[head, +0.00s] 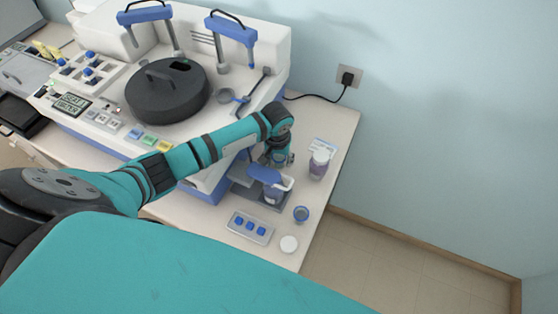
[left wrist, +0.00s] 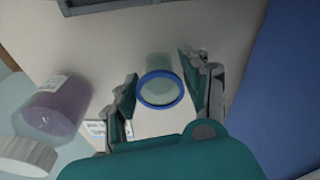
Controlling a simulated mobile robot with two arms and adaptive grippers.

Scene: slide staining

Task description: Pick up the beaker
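The beaker (left wrist: 160,90) is a small clear cup with a blue rim. In the left wrist view it stands on the pale table between the two fingers of my left gripper (left wrist: 157,68). The fingers are spread, with a gap on each side of the beaker. In the head view my left gripper (head: 278,159) points down at the table beside the big machine, and I cannot make out the beaker clearly behind it. My right gripper is not in view.
A purple bottle with a white cap (head: 319,162) stands close on the right; it also shows in the left wrist view (left wrist: 55,108). A blue-topped device (head: 268,178), a small blue-rimmed cup (head: 301,214), a tray (head: 249,228) and a white disc (head: 289,244) lie nearer. The machine (head: 225,95) borders the left.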

